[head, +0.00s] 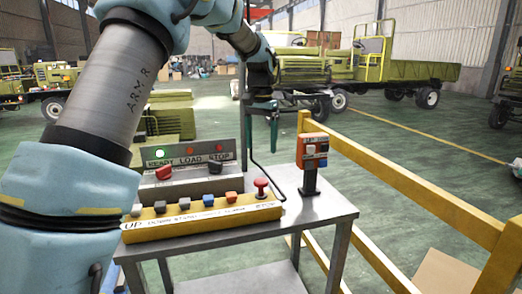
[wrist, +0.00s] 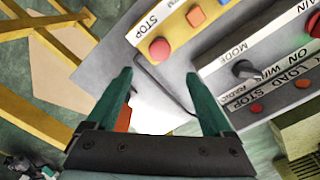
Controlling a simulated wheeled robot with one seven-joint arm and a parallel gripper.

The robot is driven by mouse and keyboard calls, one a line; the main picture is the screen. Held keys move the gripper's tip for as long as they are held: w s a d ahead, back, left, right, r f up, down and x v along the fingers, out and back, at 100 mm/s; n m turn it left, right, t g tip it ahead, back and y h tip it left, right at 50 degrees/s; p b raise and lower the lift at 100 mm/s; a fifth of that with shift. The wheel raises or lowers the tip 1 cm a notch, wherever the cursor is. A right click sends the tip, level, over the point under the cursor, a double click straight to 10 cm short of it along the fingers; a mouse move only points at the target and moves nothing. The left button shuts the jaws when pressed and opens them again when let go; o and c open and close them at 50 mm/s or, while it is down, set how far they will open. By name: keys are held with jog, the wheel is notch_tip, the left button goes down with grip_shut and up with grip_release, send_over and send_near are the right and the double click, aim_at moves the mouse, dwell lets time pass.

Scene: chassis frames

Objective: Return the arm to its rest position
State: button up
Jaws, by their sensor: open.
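My arm crosses the upper left of the head view, and my gripper (head: 262,108) hangs above the back of the metal cart, pointing down. In the wrist view my gripper (wrist: 165,95) shows two green fingers spread wide apart, with nothing held between them. Below the fingers are the grey cart top (head: 300,208) and the yellow button strip (head: 200,217) with its red stop button (head: 261,186). The stop button also shows in the wrist view (wrist: 160,48). The gripper appears to be clear of the panels.
A grey panel (head: 190,181) with a green lamp, red lamps and knobs stands behind the strip. An orange switch box (head: 312,150) on a post stands at the cart's right. A yellow railing (head: 400,205) runs along the right. Vehicles (head: 365,70) stand behind; green floor lies open between.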

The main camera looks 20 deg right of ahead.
dwell(0.3)
jog(key=s+a+f+n, duration=0.2)
jog(key=a, duration=0.9)
jog(key=s+a+f+n, duration=0.1)
jog(key=a+f+n, duration=0.15)
jog(key=a, duration=0.85)
jog(key=s+a+f+n, duration=0.2)
jog(key=s+a, duration=0.4)
jog(key=s+a+f+n+t, duration=0.1)
jog(key=s+a+f+n, duration=0.1)
jog(key=s+a, duration=0.4)
jog(key=shift+s+a+f+t, duration=0.3)
jog(key=shift+a+f, duration=0.05)
jog(key=shift+a, duration=0.35)
